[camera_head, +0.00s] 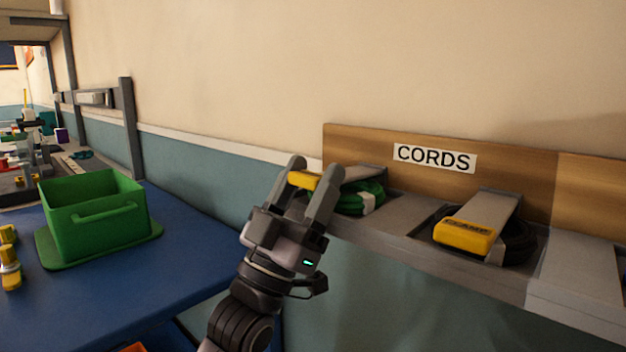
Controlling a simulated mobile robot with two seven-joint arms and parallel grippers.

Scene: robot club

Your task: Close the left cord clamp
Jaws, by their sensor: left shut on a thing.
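Two cord clamps sit on a grey wall shelf (405,226) under a sign (435,158) reading CORDS. The left clamp has a yellow handle (304,180) on a grey arm, with a coiled green cord (366,198) beside and below it. My left gripper (312,183) is shut on that yellow handle, one finger on each side. Part of the handle is hidden by the fingers. The right clamp (465,235) has its yellow handle lying low over a coiled black cord (518,245). My right gripper is not in view.
A green bin (97,212) stands on a blue table (135,277) at the left, with yellow items (10,262) at the table's left edge. A wooden board (360,150) backs the shelf. The wall above is bare.

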